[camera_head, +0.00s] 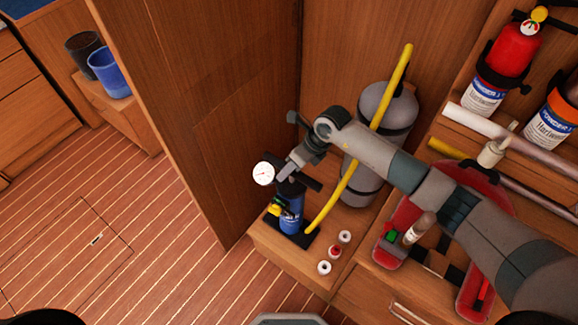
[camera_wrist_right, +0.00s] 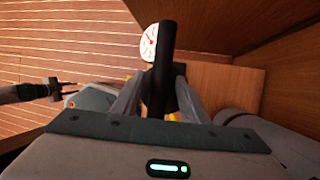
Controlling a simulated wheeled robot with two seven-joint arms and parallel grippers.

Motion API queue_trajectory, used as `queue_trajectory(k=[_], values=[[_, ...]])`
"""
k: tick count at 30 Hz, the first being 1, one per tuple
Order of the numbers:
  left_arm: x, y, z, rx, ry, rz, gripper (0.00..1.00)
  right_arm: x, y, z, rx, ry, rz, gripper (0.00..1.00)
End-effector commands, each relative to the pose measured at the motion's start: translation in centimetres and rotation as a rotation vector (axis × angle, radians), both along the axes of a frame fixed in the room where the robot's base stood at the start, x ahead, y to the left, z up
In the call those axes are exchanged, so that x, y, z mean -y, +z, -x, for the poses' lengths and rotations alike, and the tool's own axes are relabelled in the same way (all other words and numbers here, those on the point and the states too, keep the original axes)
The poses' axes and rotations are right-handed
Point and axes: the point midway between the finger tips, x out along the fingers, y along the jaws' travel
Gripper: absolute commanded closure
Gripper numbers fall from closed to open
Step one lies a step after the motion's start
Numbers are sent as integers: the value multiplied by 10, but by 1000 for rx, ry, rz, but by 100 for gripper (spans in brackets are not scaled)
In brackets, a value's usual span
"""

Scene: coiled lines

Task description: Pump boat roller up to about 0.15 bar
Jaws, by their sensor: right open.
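A blue hand pump (camera_head: 291,213) stands on a black foot on a low wooden ledge, with a black handle (camera_wrist_right: 163,70) on top. A round white gauge (camera_head: 263,173) with a red needle sits beside the handle; it also shows in the wrist view (camera_wrist_right: 149,43), its reading too small to tell. A yellow hose (camera_head: 350,180) rises from the pump's base, across a strapped grey rounded cylinder (camera_head: 372,165), possibly the boat roller. My right gripper (camera_head: 285,172) is open at the handle, fingers on either side; contact is unclear. My left gripper (camera_wrist_right: 70,90) seems to show far off, small and dark.
Several small white and red fittings (camera_head: 335,251) lie on the ledge right of the pump. A tall wooden panel (camera_head: 210,90) stands left of it. Red extinguishers (camera_head: 513,50) and a red item (camera_head: 400,228) are at the right. The plank floor (camera_head: 130,245) at left is clear.

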Motion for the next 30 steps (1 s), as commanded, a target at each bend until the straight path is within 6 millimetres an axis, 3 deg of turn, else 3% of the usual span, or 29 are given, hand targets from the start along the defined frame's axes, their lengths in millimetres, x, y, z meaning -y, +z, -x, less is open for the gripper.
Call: queue_trajectory(k=[11, 12, 17, 25, 30], values=[[0, 1, 0, 0, 0, 0, 73, -3, -5, 0, 0, 0, -1, 60], [0, 1, 0, 0, 0, 0, 73, -2, -5, 0, 1, 0, -1, 62], [0, 1, 0, 0, 0, 0, 73, -2, -5, 0, 1, 0, -1, 100], [-1, 2, 0, -1, 0, -1, 73, -2, 0, -1, 2, 0, 0, 100], [-1, 6, 0, 0, 0, -1, 73, -2, 18, -7, 4, -1, 0, 100]])
